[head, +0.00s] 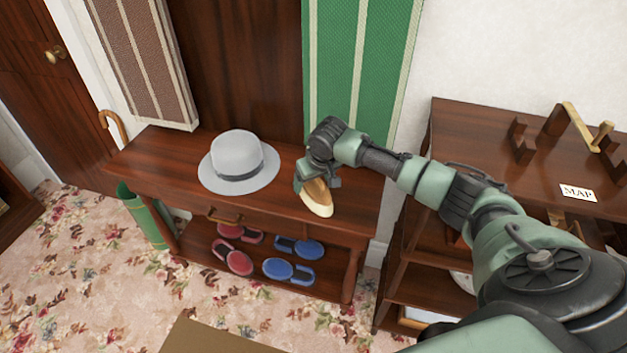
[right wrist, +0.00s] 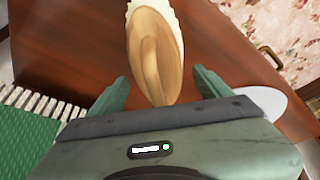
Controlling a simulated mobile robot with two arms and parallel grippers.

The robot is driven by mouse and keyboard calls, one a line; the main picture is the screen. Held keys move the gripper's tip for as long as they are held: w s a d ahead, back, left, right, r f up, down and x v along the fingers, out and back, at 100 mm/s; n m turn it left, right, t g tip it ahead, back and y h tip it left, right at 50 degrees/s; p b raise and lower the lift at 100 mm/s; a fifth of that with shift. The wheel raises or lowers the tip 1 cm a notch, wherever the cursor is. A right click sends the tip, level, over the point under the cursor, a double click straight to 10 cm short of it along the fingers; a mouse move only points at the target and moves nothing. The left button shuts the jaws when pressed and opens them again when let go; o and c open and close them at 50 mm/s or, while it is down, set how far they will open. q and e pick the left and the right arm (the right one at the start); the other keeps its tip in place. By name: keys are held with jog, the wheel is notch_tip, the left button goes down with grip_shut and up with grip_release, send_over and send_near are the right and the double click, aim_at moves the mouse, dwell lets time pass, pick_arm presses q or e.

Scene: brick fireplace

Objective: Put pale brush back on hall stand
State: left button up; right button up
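The pale brush (head: 318,198), with a tan wooden back and cream bristles, is at the right end of the hall stand's top (head: 180,160). Whether it touches the wood is hard to tell. My right gripper (head: 309,180) is right at the brush, partly hiding it. In the right wrist view, the brush (right wrist: 155,50) points away from my right gripper (right wrist: 160,90). Its narrow end lies between the two fingers, with a gap on each side, so the fingers are open. My left gripper is not in view.
A grey hat (head: 238,160) sits on the stand, left of the brush. Red slippers (head: 236,260) and blue slippers (head: 285,270) lie on its lower shelf. A dark shelf unit (head: 480,140) with a MAP label stands to the right. A green hanging (head: 350,70) is behind.

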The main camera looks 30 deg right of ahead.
jog(key=shift+r, duration=0.1)
jog(key=v, duration=1.2)
